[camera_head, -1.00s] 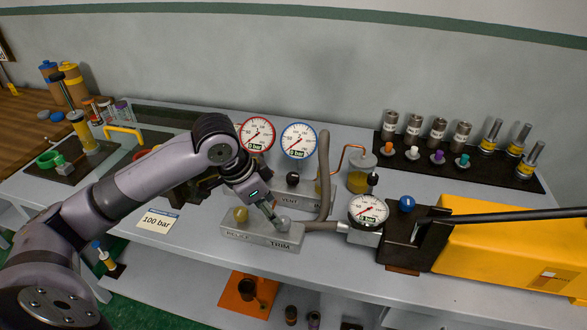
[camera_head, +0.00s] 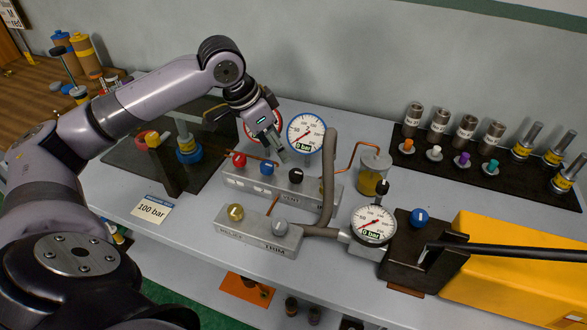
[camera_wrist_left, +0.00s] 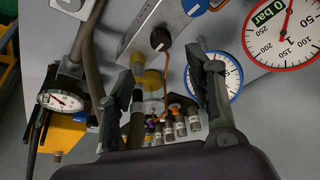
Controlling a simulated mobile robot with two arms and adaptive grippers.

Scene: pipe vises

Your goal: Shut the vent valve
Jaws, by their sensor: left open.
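A grey valve block (camera_head: 247,184) stands on the bench with a red knob (camera_head: 239,160), a blue knob (camera_head: 267,168) and a black knob (camera_head: 296,176) in a row on top. A label that seems to read VENT is on its front below the black knob. My left gripper (camera_head: 281,150) is open and empty, above and behind the block between the blue and black knobs, touching neither as far as I can tell. In the left wrist view the black knob (camera_wrist_left: 160,39) lies ahead of the spread fingers (camera_wrist_left: 165,88). My right gripper is not in view.
A second block with a brass knob (camera_head: 235,212) and a grey knob (camera_head: 279,229) sits in front. Dial gauges (camera_head: 306,134) reading 0 bar, a grey hose (camera_head: 329,180), a jar (camera_head: 374,170) and a yellow pump (camera_head: 510,255) crowd the right. A 100 bar card (camera_head: 152,209) lies left.

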